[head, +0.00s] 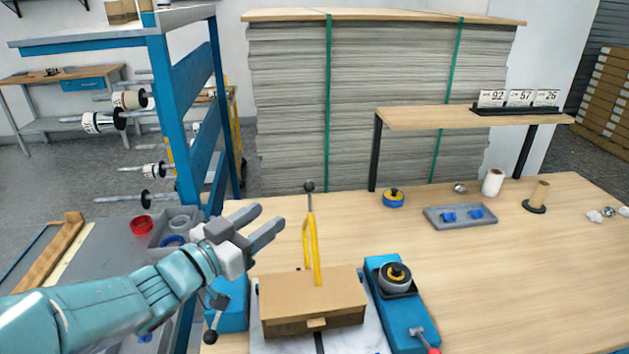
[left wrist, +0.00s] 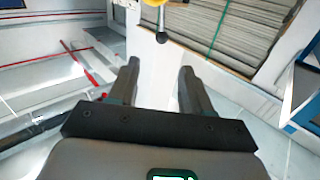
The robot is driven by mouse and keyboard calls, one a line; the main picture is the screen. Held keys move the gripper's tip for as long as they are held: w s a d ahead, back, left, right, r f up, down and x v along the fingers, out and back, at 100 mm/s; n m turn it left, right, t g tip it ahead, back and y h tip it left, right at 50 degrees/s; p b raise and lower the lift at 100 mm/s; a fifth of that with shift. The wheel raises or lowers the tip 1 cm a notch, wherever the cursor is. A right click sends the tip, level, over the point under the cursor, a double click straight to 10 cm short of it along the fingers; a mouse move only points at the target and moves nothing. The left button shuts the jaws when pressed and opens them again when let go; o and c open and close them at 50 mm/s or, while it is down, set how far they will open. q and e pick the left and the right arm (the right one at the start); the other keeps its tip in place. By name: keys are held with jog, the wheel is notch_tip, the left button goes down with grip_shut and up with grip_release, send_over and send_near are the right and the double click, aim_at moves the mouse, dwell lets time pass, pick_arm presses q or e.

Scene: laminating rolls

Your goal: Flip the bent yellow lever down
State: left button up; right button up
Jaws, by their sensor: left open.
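The bent yellow lever (head: 312,252) stands upright behind a brown cardboard box (head: 315,300). A dark ball knob (head: 309,187) tops its thin grey rod. My left gripper (head: 270,215) is open and empty, to the left of the lever and apart from it in the head view. In the left wrist view, the open fingers (left wrist: 160,68) point toward the dark knob (left wrist: 161,37) and a bit of yellow at the top edge. The knob lies beyond the fingertips, not between them. The lever's lower end is hidden behind the box. My right gripper is not in view.
A blue device (head: 398,315) with a roll stands right of the box. A grey tray (head: 460,217) with blue pieces lies farther back on the wooden table (head: 520,290). A blue rack (head: 185,110) stands at left, and a strapped sheet stack (head: 390,90) behind.

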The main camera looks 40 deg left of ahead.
aim_at(305, 189)
pick_arm(q)
jog(key=w, duration=0.4)
jog(key=w+a+p, duration=0.1)
jog(key=w, duration=0.8)
jog(key=shift+a+p, duration=0.35)
jog(key=shift+w+d, duration=0.1)
jog(key=shift+w, duration=0.25)
grip_shut()
